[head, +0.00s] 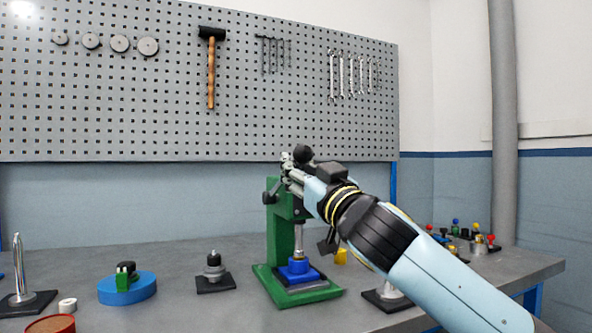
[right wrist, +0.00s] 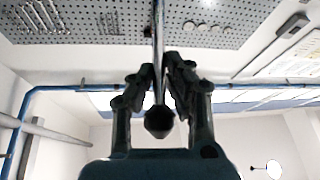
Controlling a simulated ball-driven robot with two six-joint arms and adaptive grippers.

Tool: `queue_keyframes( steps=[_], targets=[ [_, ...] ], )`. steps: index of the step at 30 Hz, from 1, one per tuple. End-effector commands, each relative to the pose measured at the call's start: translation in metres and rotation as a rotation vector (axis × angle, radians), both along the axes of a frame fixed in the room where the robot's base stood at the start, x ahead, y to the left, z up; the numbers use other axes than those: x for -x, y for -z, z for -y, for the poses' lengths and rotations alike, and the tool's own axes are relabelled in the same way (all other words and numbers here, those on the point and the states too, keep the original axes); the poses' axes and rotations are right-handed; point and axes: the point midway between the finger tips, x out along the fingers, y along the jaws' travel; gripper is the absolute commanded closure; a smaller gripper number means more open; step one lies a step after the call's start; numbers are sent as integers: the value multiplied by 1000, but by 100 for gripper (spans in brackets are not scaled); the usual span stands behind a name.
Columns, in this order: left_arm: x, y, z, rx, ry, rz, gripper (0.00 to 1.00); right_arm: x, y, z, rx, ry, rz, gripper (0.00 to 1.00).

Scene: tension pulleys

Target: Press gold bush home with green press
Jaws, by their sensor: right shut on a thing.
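The green press (head: 284,235) stands upright on the bench in the middle of the head view. Its metal ram (head: 299,240) is down over a blue fixture (head: 298,271) on the press base. My right gripper (head: 292,172) is at the top of the press, shut on the press lever, a metal rod with a black knob (head: 303,153). In the right wrist view the rod (right wrist: 158,45) runs between the two fingers (right wrist: 160,85), its knob (right wrist: 158,121) towards the palm. My left gripper is not in view.
A blue round stand (head: 127,291) and a small dark-based fixture (head: 214,273) stand left of the press. A metal spike on a base (head: 20,275) is far left. Small coloured-knob parts (head: 472,240) crowd the right end.

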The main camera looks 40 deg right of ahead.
Motion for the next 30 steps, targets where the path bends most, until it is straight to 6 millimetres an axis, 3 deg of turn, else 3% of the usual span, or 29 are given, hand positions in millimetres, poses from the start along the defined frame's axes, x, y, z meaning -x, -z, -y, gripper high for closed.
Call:
queue_keyframes(
  steps=[1,23,24,28,30],
  targets=[
    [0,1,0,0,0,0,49,-1,11,2,-10,3,-22,100],
    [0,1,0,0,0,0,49,-2,12,2,-12,2,-23,100],
    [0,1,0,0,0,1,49,-2,12,2,-12,2,-22,82],
    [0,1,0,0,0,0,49,-1,9,1,-8,1,-17,65],
    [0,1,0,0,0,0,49,-1,8,1,-7,1,-15,64]
  ],
)
